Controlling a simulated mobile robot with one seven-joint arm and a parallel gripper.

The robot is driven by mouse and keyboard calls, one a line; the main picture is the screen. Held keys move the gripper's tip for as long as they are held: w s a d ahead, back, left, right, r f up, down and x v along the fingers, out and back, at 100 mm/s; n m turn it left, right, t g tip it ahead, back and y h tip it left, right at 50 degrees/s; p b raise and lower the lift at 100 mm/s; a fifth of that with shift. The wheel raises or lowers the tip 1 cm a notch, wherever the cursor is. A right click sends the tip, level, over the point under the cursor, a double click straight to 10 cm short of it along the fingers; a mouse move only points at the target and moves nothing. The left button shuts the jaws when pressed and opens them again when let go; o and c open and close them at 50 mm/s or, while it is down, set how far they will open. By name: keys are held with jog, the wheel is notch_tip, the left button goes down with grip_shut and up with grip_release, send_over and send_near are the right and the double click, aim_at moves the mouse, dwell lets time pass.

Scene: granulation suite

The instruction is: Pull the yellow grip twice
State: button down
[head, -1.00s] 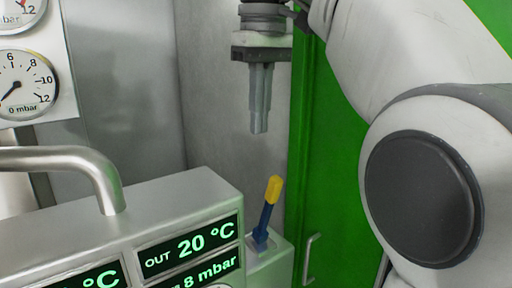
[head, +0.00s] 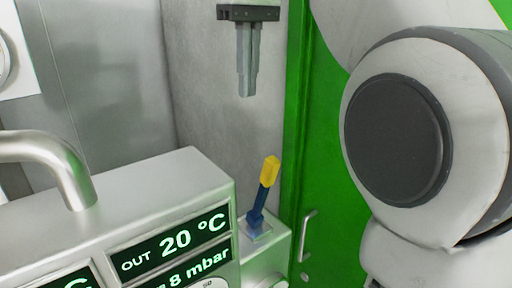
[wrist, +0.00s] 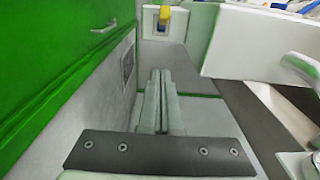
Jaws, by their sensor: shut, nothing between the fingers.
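The yellow grip (head: 270,170) tops a blue lever (head: 260,205) that leans slightly right on a pale housing beside the display panel. My gripper (head: 246,94) points down above the grip and a little to its left in the picture, apart from it, with its fingers together and empty. In the wrist view the yellow grip (wrist: 178,20) shows at the top, beyond the tips of my gripper (wrist: 160,72). Most of the blue lever is hidden there.
A display panel (head: 175,238) reading 20 °C and 8 mbar stands left of the lever. A bent metal pipe (head: 60,160) rises at the left. A green door (head: 335,165) with a handle (head: 306,235) is at the right. A grey wall stands behind my gripper.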

jog(key=s+f+b, duration=0.1)
jog(key=f, duration=0.2)
jog(key=d+f+b, duration=0.1)
jog(key=f, duration=0.3)
jog(key=s+f+b, duration=0.1)
jog(key=f, duration=0.2)
jog(key=shift+s+d+f, duration=0.3)
jog(key=shift+s+d, duration=0.05)
jog(key=shift+d, duration=0.05)
jog(key=shift+b, duration=0.4)
